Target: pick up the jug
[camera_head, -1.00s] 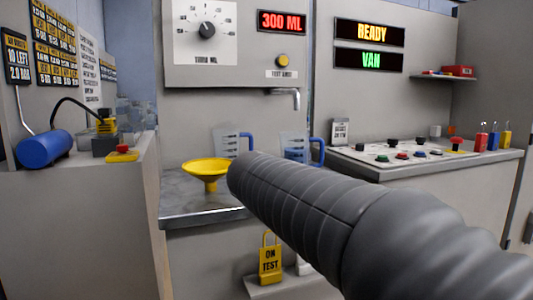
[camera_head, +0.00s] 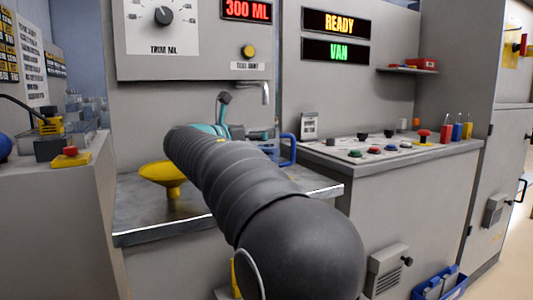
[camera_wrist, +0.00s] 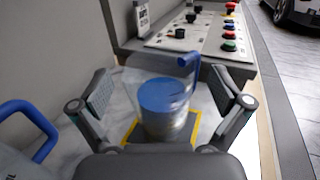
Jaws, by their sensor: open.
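In the wrist view a clear jug (camera_wrist: 163,112) with blue showing inside and a blue handle (camera_wrist: 188,66) stands upright on a yellow-edged pad. My gripper (camera_wrist: 160,92) is open, with one finger on each side of this jug; I cannot tell if either touches it. A second jug's blue handle (camera_wrist: 33,124) shows at the left, outside the fingers. In the head view a blue-handled jug (camera_head: 287,150) shows partly beyond my arm, beside the console. There my gripper (camera_head: 226,117) is mostly hidden by my arm, and the other jug is not visible.
A yellow funnel (camera_head: 170,175) stands on the metal counter (camera_head: 140,224) left of my arm. A spout (camera_head: 265,92) hangs above the counter. A console (camera_head: 380,152) with several buttons is at the right. A blue crate (camera_head: 440,284) sits on the floor.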

